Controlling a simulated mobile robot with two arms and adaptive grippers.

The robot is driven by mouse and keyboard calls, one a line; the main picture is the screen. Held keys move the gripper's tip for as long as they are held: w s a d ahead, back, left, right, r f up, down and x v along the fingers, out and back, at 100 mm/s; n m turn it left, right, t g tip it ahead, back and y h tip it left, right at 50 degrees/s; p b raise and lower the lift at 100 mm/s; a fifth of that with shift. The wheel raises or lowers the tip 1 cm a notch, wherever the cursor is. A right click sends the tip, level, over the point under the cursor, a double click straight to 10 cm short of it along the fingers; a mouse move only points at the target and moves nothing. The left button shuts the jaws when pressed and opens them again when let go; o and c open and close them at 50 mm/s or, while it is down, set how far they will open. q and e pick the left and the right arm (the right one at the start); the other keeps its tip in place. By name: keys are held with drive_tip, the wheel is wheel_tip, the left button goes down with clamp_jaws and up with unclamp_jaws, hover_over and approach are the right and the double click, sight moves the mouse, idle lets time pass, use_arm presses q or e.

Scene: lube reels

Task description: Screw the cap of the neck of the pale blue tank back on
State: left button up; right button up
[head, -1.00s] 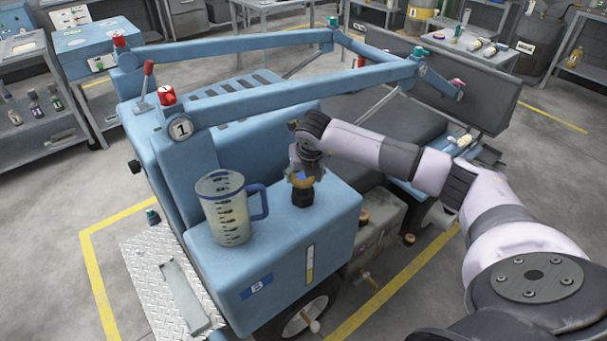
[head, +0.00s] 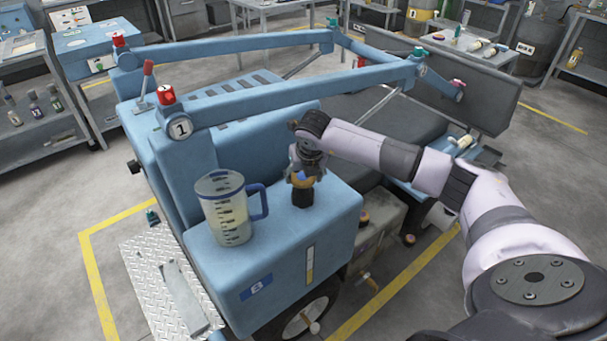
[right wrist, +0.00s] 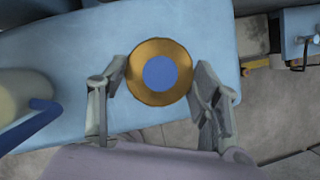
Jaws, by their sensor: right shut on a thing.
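The pale blue tank (head: 330,228), marked B, is the box-shaped front part of the cart. Its dark neck (head: 302,197) stands upright on the top face. My right gripper (head: 303,178) points down over the neck and is shut on the cap. In the right wrist view the cap (right wrist: 159,73) is a brass-coloured disc with a blue centre, between the two fingers of my right gripper (right wrist: 160,82). The cap is at the top of the neck; I cannot tell how far the thread is engaged. My left gripper is not in view.
A clear measuring jug (head: 228,212) with a blue handle stands on the tank just left of the neck. Blue boom arms (head: 270,98) of the cart run behind it. A tread plate (head: 168,280) lies at the front left. The tank top's front is clear.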

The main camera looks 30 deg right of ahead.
drive_tip(key=shift+f+b, duration=0.5)
idle(0.5)
drive_tip(key=m, duration=0.2)
drive_tip(key=shift+w+a+m+h+b, duration=0.1)
drive_tip(key=shift+a+m+h+b, duration=0.05)
drive_tip(key=shift+m+h+b, duration=0.2)
drive_tip(key=shift+m+g+h, duration=0.55)
drive_tip(key=shift+m+g, duration=0.05)
drive_tip(key=shift+m, duration=0.65)
drive_tip(key=m+b, duration=0.1)
drive_tip(key=m, duration=0.1)
drive_tip(key=shift+w+a+m+g+h, duration=0.1)
drive_tip(key=shift+w+m+g+h, duration=0.05)
drive_tip(key=shift+m+g+h, duration=0.2)
drive_tip(key=shift+m+g+h+b, duration=0.3)
drive_tip(key=shift+m+g, duration=0.15)
drive_tip(key=shift+m, duration=0.8)
